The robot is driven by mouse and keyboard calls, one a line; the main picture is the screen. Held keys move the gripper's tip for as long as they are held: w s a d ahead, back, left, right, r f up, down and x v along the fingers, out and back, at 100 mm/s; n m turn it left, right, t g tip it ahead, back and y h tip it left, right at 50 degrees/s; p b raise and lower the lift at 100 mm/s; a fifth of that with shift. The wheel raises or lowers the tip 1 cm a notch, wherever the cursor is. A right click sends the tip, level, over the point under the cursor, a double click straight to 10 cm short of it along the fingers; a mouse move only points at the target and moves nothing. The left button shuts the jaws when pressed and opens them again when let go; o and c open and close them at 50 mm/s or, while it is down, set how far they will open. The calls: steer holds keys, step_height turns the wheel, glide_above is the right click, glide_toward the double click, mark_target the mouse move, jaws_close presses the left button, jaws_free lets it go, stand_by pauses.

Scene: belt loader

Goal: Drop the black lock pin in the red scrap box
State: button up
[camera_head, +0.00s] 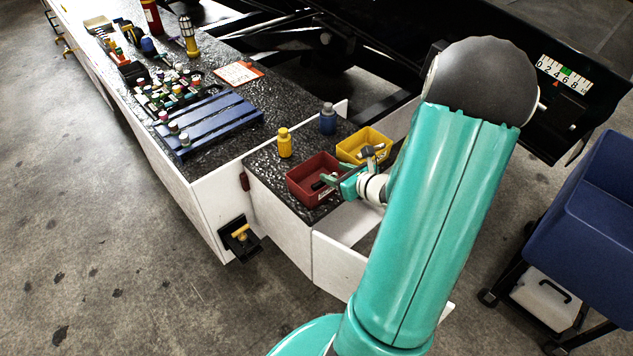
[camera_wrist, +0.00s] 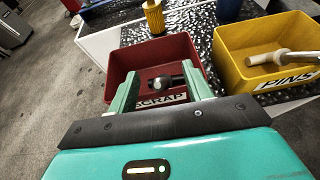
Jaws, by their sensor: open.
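The red scrap box (camera_head: 300,188) stands near the front end of the dark counter, and its SCRAP label shows in the wrist view (camera_wrist: 117,78). My gripper (camera_head: 334,182) is at the box's right side with its fingers over the box. In the wrist view its two green fingers (camera_wrist: 160,80) are apart. The black lock pin (camera_wrist: 175,81), with a grey part at its middle, shows between and beyond the fingertips, inside the box outline. It also shows as a dark shape in the head view (camera_head: 319,185). I cannot tell whether it rests on the box floor.
A yellow PINS box (camera_wrist: 240,38) stands right of the red box and holds a light-grey pin (camera_wrist: 270,58). A yellow bottle (camera_head: 285,143) and a blue bottle (camera_head: 328,119) stand behind. A blue slatted rack (camera_head: 210,122) lies farther left. An open drawer (camera_head: 345,262) is below.

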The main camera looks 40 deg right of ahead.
steer(key=v, duration=1.1)
steer(key=shift+s, duration=0.25)
steer(key=shift+a+r, duration=0.1)
steer(key=w+a+r+n+g+y, duration=0.2)
steer(key=a+r+n+g+y, duration=0.1)
steer(key=a+n, duration=0.6)
steer(key=w+a+r+n+g+y, duration=0.3)
steer(key=a+n, duration=0.5)
steer(key=a, duration=0.3)
steer(key=s+a+r+n+g+h, duration=0.1)
steer(key=s+a+r+n+h, duration=0.1)
steer(key=a+r+n, duration=0.3)
steer(key=s+a+r+n+h, duration=0.3)
steer(key=a+r+n+h, duration=0.1)
steer(key=n, duration=1)
steer(key=shift+s+a+r+g, duration=0.2)
steer(key=shift+a+r+g, duration=0.2)
steer(key=shift+a+r, duration=0.5)
steer(key=shift+f, duration=0.15)
